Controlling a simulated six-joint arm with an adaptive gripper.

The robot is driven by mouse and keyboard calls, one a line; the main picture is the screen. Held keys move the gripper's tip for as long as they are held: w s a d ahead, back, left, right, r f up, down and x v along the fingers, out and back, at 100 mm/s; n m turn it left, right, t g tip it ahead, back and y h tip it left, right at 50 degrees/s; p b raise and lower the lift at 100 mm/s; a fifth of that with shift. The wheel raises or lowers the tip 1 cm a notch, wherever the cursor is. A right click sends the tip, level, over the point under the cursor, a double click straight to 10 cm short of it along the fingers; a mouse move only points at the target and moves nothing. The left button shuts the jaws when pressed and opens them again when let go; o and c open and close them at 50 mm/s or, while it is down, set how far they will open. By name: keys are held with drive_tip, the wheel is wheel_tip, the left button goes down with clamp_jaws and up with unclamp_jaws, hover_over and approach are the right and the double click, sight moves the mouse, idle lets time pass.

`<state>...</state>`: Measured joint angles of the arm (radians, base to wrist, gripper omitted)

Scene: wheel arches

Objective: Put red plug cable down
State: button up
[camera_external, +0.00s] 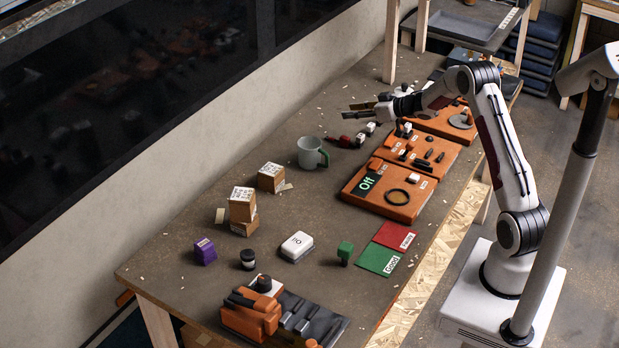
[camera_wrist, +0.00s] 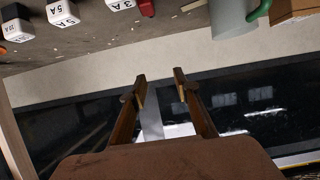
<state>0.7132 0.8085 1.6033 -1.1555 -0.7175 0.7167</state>
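A small red object (camera_external: 345,141), possibly the red plug, lies on the table near the wall side. I see no clear cable on it. A red piece (camera_wrist: 147,7) also shows at the top edge of the wrist view, cut off by the frame. My gripper (camera_external: 358,110) is above the table, apart from the red object and beyond it toward the far end. In the wrist view my gripper (camera_wrist: 160,78) has its two fingers apart with nothing between them. It faces the wall and dark window.
White labelled cubes (camera_wrist: 62,12) stand near the red piece. A grey-green mug (camera_external: 311,153) is to its left. Orange trays (camera_external: 390,190) lie along the robot side. Cardboard boxes (camera_external: 243,204) and a white block (camera_external: 297,246) are nearer; bare table lies between.

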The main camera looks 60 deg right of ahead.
drive_tip(key=s+a+r+m+g+h, duration=0.1)
drive_tip(key=a+r+h, duration=0.15)
drive_tip(key=r, duration=0.45)
drive_tip(key=s+a+r+h, duration=0.1)
drive_tip(key=s+a+r, duration=0.1)
drive_tip(key=a+r, duration=0.3)
drive_tip(key=s+a+r+g+h, duration=0.1)
drive_tip(key=s+a+r+g, duration=0.1)
drive_tip(key=s+a+r, duration=0.6)
drive_tip(key=s+a+f+g+y, duration=0.1)
drive_tip(key=s+a+f, duration=0.1)
drive_tip(key=s+a, duration=0.5)
drive_tip(key=s+a+f+g+y, duration=0.2)
drive_tip(key=s+a, duration=0.5)
drive_tip(key=s, duration=0.8)
drive_tip(key=s+a+f+n+g+y, duration=0.1)
drive_tip(key=s+a+f, duration=0.1)
drive_tip(key=s+a, duration=0.5)
drive_tip(key=s, duration=0.5)
drive_tip(key=shift+a+g, duration=0.25)
drive_tip(key=shift+g, duration=0.15)
